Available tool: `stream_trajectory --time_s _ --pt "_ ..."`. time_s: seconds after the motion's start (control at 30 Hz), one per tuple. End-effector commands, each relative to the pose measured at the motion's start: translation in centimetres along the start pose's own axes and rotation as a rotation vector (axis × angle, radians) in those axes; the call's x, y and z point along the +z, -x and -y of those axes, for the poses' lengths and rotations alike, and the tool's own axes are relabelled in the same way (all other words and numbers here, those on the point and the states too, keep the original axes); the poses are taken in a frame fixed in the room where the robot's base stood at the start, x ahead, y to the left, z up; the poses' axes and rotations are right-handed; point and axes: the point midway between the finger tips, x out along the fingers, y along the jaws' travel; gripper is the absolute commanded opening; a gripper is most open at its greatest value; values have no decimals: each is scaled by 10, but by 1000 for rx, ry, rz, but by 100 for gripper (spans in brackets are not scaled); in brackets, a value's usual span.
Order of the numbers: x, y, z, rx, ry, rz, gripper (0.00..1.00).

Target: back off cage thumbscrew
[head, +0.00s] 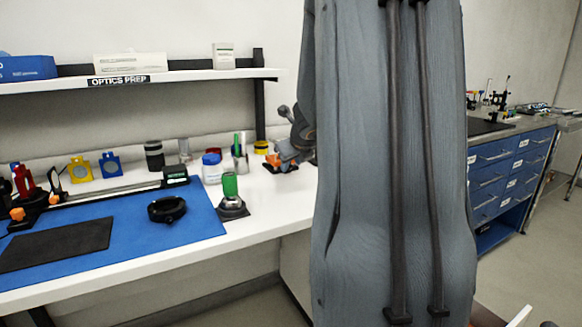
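A grey jointed part with orange at its end, which looks like my gripper (284,162), shows at the back right of the bench, partly hidden by my large grey arm. It is too small to tell if its fingers are open or shut, or if it touches anything. I cannot single out the cage thumbscrew. Small orange knobs (18,213) sit on dark mounts at the far left end of the bench, away from the gripper.
A blue mat (200,222) on the white bench holds a black ring (166,209) and a dark pad (58,245). A green-topped item (230,186) stands by its right edge. Jars and a pen cup stand behind. A shelf (190,76) runs above. Blue drawers (492,180) stand right.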

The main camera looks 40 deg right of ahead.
Motion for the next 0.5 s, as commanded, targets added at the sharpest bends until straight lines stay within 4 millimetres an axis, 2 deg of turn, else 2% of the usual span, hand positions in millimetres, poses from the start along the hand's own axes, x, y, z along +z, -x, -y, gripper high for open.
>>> stream_trajectory --time_s 0.27,0.43,0.5 --pt "0 -2 0 1 0 0 32" --pt "0 -1 0 1 1 0 3" --pt "0 -1 0 0 1 0 0"
